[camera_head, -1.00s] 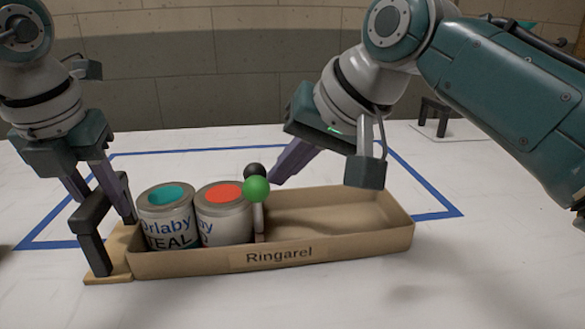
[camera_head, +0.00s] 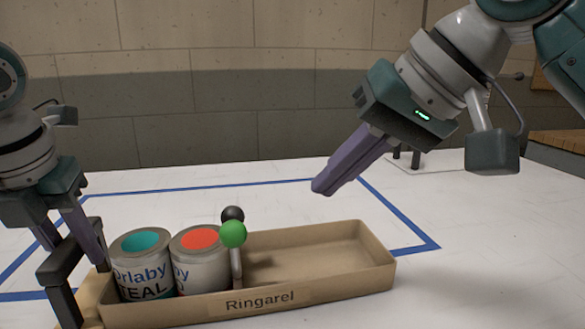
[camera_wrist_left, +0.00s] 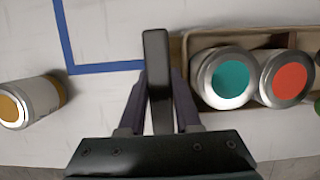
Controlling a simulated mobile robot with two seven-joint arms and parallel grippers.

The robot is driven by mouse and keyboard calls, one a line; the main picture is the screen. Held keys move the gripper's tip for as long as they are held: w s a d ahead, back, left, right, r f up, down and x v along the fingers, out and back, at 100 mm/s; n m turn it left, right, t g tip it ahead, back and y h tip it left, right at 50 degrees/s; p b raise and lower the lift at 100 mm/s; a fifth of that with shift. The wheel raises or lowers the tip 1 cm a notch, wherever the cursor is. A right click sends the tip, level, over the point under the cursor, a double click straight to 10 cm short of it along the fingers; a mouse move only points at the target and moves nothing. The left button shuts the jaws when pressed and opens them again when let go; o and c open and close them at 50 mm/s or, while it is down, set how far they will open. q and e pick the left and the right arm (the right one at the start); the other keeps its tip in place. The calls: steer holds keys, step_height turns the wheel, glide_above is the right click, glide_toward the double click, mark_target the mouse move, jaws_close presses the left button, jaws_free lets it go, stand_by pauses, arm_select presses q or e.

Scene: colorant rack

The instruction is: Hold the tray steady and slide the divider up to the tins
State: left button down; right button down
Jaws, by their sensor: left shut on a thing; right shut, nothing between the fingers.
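The cardboard tray (camera_head: 330,283), labelled Ringarel, lies on the white table. A teal-topped tin (camera_head: 142,265) and a red-topped tin (camera_head: 200,260) stand side by side at its left end; both also show in the left wrist view (camera_wrist_left: 228,80). The divider (camera_head: 236,265), with a green ball (camera_head: 233,234) and a black ball on top, stands upright close against the red-topped tin's right side. My left gripper (camera_head: 75,250) is shut on the dark handle (camera_head: 62,270) at the tray's left end. My right gripper (camera_head: 322,187) is shut and empty, above and behind the tray.
The tray's right part is empty. A wall stands behind the table.

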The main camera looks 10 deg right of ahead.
steer(key=shift+s+d+r, duration=0.2)
steer(key=shift+r, duration=0.1)
arm_select(q)
steer(key=c, duration=0.5)
jaws_free()
